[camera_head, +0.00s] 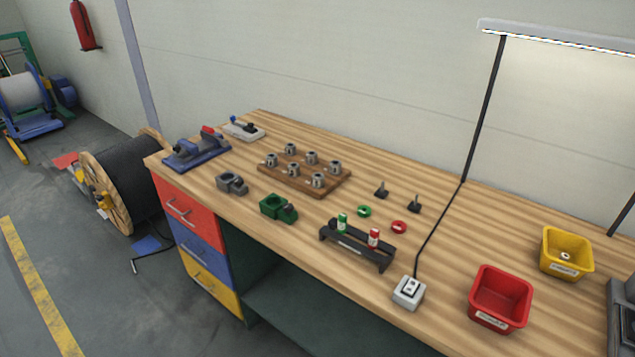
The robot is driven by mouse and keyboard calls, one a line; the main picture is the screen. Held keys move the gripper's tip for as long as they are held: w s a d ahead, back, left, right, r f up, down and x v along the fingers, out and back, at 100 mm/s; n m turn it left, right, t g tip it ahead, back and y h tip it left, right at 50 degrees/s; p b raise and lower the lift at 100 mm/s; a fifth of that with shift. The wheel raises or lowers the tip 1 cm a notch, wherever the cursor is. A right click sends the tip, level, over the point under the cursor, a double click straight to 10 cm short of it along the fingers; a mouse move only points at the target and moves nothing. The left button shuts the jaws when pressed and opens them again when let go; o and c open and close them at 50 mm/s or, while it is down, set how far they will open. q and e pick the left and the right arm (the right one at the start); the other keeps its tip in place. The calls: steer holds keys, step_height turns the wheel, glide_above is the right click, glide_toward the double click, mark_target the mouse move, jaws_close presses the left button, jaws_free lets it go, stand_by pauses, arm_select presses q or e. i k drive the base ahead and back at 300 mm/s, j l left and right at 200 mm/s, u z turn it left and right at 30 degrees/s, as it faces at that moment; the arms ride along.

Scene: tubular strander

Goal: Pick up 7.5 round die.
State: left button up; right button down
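A wooden board (330,187) lies on the workbench and bears several small round metal dies, such as one at the back left (290,149), one at the right (335,168) and one at the front (318,181). Their size marks are too small to read, so I cannot tell which is the 7.5 round die. Another small round metal piece (565,256) lies in the yellow bin (582,243). Neither of my grippers is in view.
A black rack (352,247) with a green and a red cylinder, a green block (277,207), a grey clamp (231,183) and a blue vise (195,152) stand nearby. A red bin (500,298) and a switch box (408,292) are at the right. A lamp post (484,110) rises behind.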

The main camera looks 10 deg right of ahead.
mark_target(318, 179)
steer(key=z, duration=0.2)
steer(key=i+j+z, duration=0.5)
steer(key=j+z, duration=0.25)
